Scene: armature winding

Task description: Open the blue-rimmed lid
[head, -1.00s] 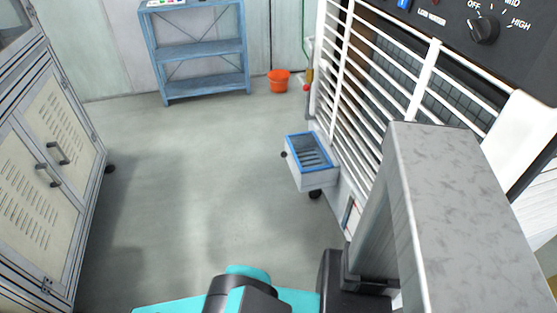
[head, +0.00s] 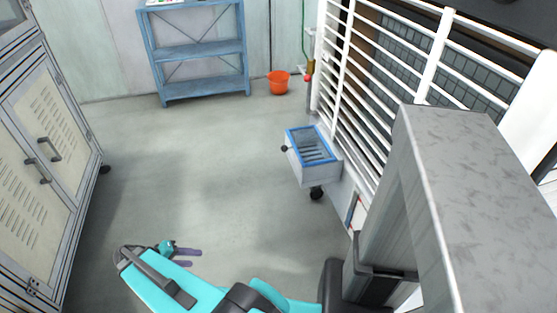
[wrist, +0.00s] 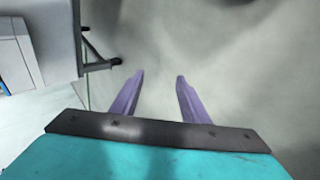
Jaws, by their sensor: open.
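The blue-rimmed lid (head: 289,139) lies on top of a small light-grey box fixed low on the side of the white machine. Its blue rim sits level on the box, and grey slats show inside the rim. A dark knob (head: 284,148) sticks out on the left of the box. My gripper (head: 190,257) is at the lower left in the head view, over bare floor and well apart from the lid. Its purple fingers are open and empty, as the wrist view (wrist: 159,76) also shows. I cannot make out the lid in the wrist view.
White bars (head: 349,90) rise beside the box. An orange bucket (head: 279,83) and a blue shelf (head: 200,52) stand at the back. A cream cabinet (head: 45,125) lines the left. The floor between is clear. A castor (wrist: 101,63) shows in the wrist view.

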